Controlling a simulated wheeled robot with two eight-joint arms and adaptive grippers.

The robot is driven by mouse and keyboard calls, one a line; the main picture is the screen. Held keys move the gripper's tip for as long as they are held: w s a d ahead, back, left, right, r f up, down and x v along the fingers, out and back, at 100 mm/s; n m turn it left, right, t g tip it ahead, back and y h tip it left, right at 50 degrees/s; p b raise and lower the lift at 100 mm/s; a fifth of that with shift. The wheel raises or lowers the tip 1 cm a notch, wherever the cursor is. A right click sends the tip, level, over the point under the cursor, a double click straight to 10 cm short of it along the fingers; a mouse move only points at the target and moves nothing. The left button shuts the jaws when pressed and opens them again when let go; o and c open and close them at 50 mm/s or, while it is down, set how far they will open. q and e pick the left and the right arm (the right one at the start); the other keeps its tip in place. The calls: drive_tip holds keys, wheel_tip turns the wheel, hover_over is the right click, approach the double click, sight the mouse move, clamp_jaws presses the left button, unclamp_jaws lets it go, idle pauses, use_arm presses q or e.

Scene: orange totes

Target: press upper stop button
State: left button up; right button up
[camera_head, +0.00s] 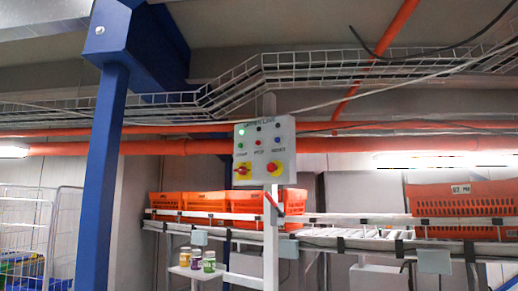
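A light grey control panel (265,151) is fixed to a white post in the middle of the view. Its top row has a lit green lamp and two darker lamps. Below is a row with a green button (241,146), a small red button (258,143) and a blue button (277,140). Small labels sit under this row; the middle one looks like "STOP". At the bottom are a red rotary switch on a yellow plate (242,172) and a red mushroom button on a round yellow base (274,168). Neither gripper is in view.
Orange totes (205,204) stand on a conveyor behind the post, with another tote (462,199) at right. Several small jars stand on a white shelf (196,271) low at left. A blue column (102,180) rises at left. Space before the panel looks clear.

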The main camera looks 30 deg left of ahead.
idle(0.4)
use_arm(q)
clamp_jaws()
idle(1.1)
